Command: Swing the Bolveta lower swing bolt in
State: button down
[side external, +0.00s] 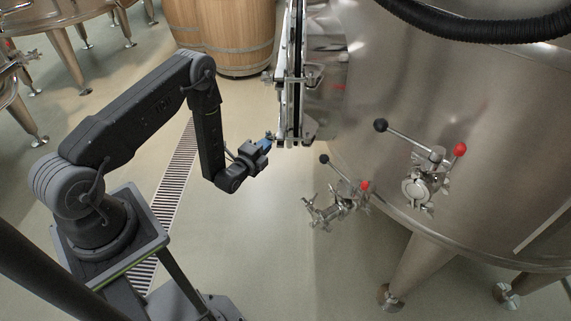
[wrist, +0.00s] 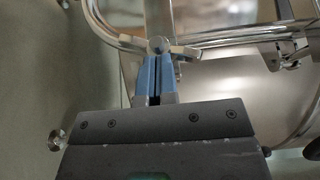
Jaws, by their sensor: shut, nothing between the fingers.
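The open manway door of the steel vat stands edge-on in the side external view (side external: 292,75). In the wrist view, its bright curved rim (wrist: 225,40) crosses the top. The lower swing bolt, with a round hub and two wing arms, shows at the rim in the wrist view (wrist: 158,45); in the side view it is small by the door's bottom edge (side external: 270,135). My gripper (side external: 267,142) is at that bolt. In the wrist view its blue fingers (wrist: 156,60) are shut with nothing between them, their tips at or touching the hub; contact is unclear.
The vat wall (side external: 450,90) curves away on the right. Valves with black- and red-knobbed handles (side external: 425,180) (side external: 340,205) project below and right of the door. A wooden barrel (side external: 235,35) stands behind. The floor (side external: 250,240) below my gripper is open, with a drain grate (side external: 175,180).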

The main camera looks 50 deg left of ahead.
jog(key=shift+w+a, duration=0.35)
jog(key=shift+a, duration=0.2)
jog(key=v, duration=1)
jog(key=shift+s+d, duration=0.2)
jog(key=shift+d, duration=0.15)
dwell(0.4)
jog(key=shift+w+r, duration=0.1)
